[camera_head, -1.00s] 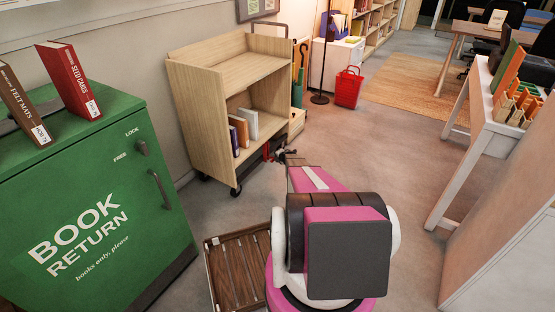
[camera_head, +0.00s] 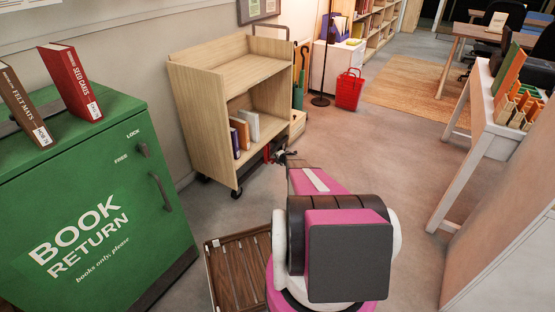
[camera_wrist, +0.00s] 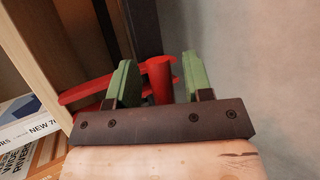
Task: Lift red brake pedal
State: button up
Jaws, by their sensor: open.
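The red brake pedal (camera_wrist: 160,79) shows in the wrist view at the lower side of the wooden book cart (camera_head: 243,69). Its thick upright part stands between the two green fingers, and a red bar runs left behind the left finger. In the head view only a small bit of red shows by the cart's lower right corner. My gripper (camera_wrist: 158,72) is open around the pedal's thick part. A gap shows on the right side; contact on the left cannot be told. In the head view my gripper (camera_head: 285,156) is small beside the cart's lower end.
Several books (camera_head: 243,130) stand on the cart's lower shelf. A green book return box (camera_head: 150,225) stands at the left, with a slatted wooden crate (camera_head: 240,265) on the floor beside it. A red basket (camera_head: 349,89) is farther back. Open floor lies to the right.

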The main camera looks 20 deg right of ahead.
jog(key=shift+s, duration=0.1)
jog(key=v, duration=1)
jog(key=shift+s+r, duration=0.2)
jog(key=shift+s, duration=0.1)
jog(key=shift+d, duration=0.1)
jog(key=s+a+r+m+h, duration=0.2)
jog(key=s+a+r+m, duration=0.15)
jog(key=r, duration=0.35)
jog(key=s+a+r+m+g+h, duration=0.1)
jog(key=s+a+r+m+h, duration=0.15)
jog(key=r+m, duration=0.3)
jog(key=s+a+r+m+h, duration=0.2)
jog(key=s+r+m+h, duration=0.15)
jog(key=r, duration=0.35)
jog(key=s+a+r+m+g+y, duration=0.2)
jog(key=s+a, duration=0.5)
jog(key=s, duration=0.4)
jog(key=s+a+r+m+g+y, duration=0.1)
jog(key=s+a+r+m+g, duration=0.4)
jog(key=s, duration=0.7)
jog(key=s+a+r+m+g+y, duration=0.2)
jog(key=s+a+r, duration=0.5)
jog(key=s+a, duration=0.4)
jog(key=shift+m+g+y, duration=0.3)
jog(key=shift+m+g, duration=0.5)
jog(key=shift+m, duration=0.05)
